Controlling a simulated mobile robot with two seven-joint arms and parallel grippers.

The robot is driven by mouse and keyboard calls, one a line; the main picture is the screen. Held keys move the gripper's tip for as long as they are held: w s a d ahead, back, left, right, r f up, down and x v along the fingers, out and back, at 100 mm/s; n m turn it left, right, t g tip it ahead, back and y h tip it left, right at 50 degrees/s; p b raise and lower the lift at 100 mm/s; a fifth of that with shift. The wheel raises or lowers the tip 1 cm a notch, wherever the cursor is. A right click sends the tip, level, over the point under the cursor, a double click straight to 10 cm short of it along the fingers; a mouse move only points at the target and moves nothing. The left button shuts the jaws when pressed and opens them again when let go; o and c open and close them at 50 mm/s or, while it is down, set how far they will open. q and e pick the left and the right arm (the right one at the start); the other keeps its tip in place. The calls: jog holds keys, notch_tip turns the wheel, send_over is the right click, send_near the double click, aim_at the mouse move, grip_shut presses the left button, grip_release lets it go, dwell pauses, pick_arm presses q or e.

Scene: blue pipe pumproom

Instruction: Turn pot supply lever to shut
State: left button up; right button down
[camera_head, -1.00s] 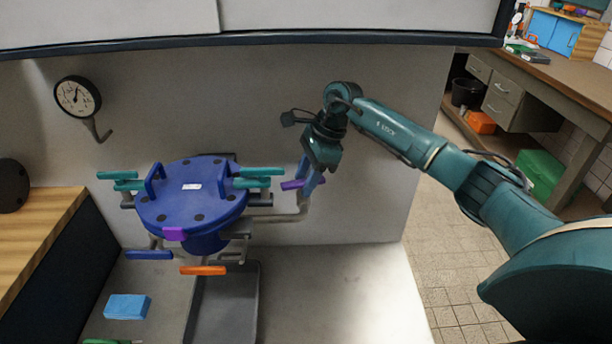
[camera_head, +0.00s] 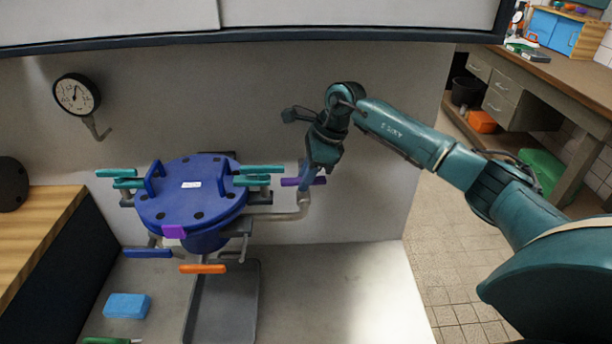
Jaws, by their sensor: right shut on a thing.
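A purple lever (camera_head: 289,182) sits on the pipe to the right of the blue lidded pot (camera_head: 190,206), lying nearly level across the picture. My right gripper (camera_head: 306,178) comes down from above and is shut on this lever, with its fingers around the middle; they hide part of the lever. Purple shows on both sides of the fingers. No label names the pot supply lever. My left gripper is not in view.
Teal levers (camera_head: 260,169) stand on both sides of the pot. A blue lever (camera_head: 148,253) and an orange lever (camera_head: 203,269) sit below it. A gauge (camera_head: 77,95) hangs on the wall. A blue block (camera_head: 127,306) lies on the bench. The bench at right is clear.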

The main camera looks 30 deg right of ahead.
aim_at(319, 179)
jog(key=shift+m, duration=0.4)
jog(key=c, duration=1.3)
grip_release()
jog(key=b+v, duration=0.1)
jog(key=v, duration=0.6)
jog(key=shift+s+d+r, duration=0.1)
jog(key=shift+s+r, duration=0.05)
jog(key=shift+r, duration=0.05)
jog(key=shift+s, duration=0.1)
